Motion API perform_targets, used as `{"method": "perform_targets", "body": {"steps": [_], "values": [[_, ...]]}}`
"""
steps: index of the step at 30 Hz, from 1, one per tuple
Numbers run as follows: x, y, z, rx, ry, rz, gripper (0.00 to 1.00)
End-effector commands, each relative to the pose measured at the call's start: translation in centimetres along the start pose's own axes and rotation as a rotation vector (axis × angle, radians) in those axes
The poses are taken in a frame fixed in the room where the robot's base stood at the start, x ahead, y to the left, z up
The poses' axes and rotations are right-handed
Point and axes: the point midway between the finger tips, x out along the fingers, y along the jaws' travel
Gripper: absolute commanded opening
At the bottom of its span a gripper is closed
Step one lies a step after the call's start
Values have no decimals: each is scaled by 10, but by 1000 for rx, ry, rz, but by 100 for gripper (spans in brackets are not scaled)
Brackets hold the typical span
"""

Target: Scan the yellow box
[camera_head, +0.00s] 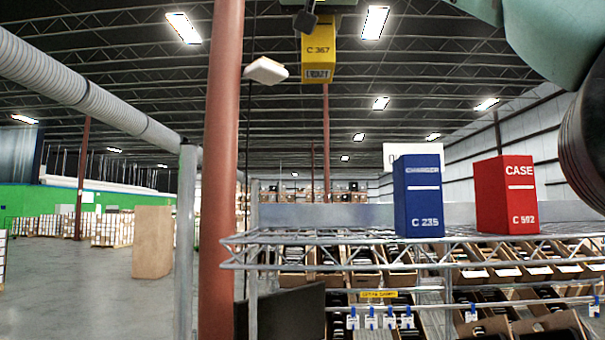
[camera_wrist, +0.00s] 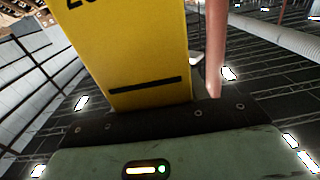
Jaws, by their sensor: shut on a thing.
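The fingertips are not clear there. A white scanner-like head (camera_head: 266,70) on a thin dark pole is just left of and slightly below the box, with a small gap in the picture.
A blue box (camera_head: 418,196) and a red box (camera_head: 506,196) stand on the wire shelf (camera_head: 340,237), with a white box (camera_head: 392,150) partly hidden behind the blue one. A reddish column (camera_head: 222,170) rises at left centre. Bins of goods fill the lower rack.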

Motion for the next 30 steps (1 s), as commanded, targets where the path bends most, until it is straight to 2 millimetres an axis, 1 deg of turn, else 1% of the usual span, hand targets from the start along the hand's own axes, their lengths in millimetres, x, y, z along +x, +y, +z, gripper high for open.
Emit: {"method": "perform_targets", "body": {"steps": [1, 14, 21, 30], "values": [[0, 0, 13, 0, 0, -1, 19], [0, 0, 73, 0, 0, 0, 19], [-1, 1, 112, -1, -1, 0, 19], [0, 0, 157, -2, -1, 0, 19]]}}
